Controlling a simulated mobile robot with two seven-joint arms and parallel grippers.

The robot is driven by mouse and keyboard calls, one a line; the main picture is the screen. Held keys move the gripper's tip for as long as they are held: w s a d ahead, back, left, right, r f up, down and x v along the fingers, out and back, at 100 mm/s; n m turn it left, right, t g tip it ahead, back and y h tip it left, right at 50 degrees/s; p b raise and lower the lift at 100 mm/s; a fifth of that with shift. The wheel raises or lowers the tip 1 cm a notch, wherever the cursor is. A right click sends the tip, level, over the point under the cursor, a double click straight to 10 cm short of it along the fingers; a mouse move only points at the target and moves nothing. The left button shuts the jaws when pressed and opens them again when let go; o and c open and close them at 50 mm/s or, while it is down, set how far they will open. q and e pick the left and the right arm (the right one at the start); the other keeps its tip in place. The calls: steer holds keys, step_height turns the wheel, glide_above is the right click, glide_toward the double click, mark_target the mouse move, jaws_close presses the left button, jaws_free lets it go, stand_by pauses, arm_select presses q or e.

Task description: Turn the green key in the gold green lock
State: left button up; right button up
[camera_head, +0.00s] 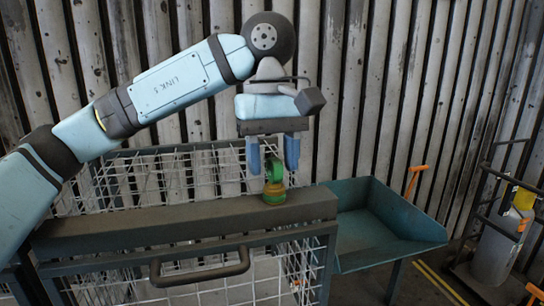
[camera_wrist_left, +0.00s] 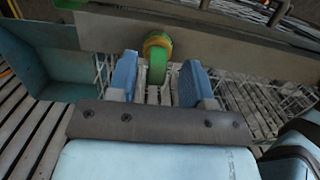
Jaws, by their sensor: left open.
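The gold green lock (camera_head: 274,196) sits on top of the dark beam of a wire cage, near its right end. The green key (camera_head: 274,169) stands upright in it, with its round head up. My left gripper (camera_head: 273,154) points down above the lock, with its blue fingers open on either side of the key's head. In the left wrist view, the green key (camera_wrist_left: 157,68) lies between the fingers of my left gripper (camera_wrist_left: 158,72), apart from both. The lock (camera_wrist_left: 158,40) shows just beyond it, partly covered by the key. My right gripper is not in view.
The cage's dark beam (camera_head: 150,227) has a handle (camera_head: 200,270) on its front. A teal tray (camera_head: 375,235) stands to the right of the cage. A cart with a grey cylinder (camera_head: 497,245) stands at far right. A corrugated wall (camera_head: 400,90) is behind.

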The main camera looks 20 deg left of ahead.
arm_select(q)
steer(key=shift+d+f, duration=0.1)
steer(key=shift+f, duration=0.35)
